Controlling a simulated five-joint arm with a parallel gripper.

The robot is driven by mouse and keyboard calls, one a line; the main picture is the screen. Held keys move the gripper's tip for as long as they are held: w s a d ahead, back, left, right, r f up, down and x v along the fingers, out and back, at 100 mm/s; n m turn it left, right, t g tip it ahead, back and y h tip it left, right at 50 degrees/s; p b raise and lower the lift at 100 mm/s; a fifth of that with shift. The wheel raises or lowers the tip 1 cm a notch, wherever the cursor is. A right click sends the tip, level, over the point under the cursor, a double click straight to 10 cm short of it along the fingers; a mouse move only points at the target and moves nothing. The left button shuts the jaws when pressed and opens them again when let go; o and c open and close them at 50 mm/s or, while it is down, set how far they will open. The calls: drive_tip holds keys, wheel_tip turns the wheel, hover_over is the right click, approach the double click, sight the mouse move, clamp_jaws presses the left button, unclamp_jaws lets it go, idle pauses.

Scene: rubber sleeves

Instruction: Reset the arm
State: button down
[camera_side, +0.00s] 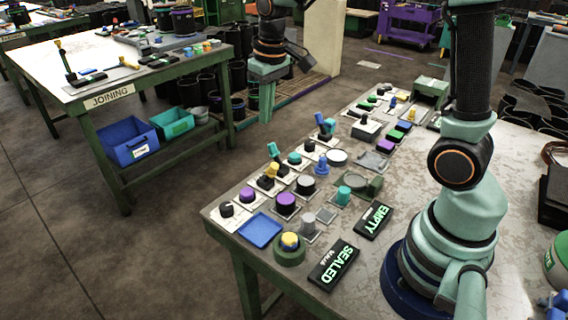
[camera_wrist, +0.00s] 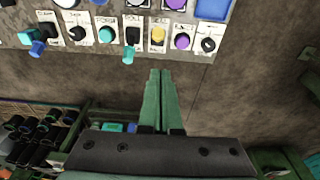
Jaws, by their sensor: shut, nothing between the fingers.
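My gripper (camera_side: 266,112) hangs fingers down in the side view, at the upper middle, beyond the far edge of the worktable (camera_side: 390,262). In the wrist view my gripper (camera_wrist: 161,74) shows its two pale green fingers together with nothing between them. It touches no object in either view. The worktable's row of labelled knobs and switches lies along the top of the wrist view, ahead of the fingertips. A purple knob (camera_wrist: 181,41) and a yellow knob (camera_wrist: 158,35) are among them.
On the worktable are a blue tray (camera_side: 260,231), a SEALED sign (camera_side: 333,264) and an EMPTY sign (camera_side: 373,221). A second table (camera_side: 100,79) marked JOINING stands at the left, with a blue bin (camera_side: 128,141) beneath. Bare floor lies between the tables.

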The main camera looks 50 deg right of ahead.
drive_tip(key=s+r+t, duration=0.2)
drive_tip(key=s, duration=0.4)
drive_tip(key=s+a+r+t, duration=0.1)
drive_tip(key=s+r+t, duration=0.1)
drive_tip(key=s, duration=0.5)
drive_tip(key=shift+a+r, duration=0.3)
drive_tip(key=shift+r, duration=0.1)
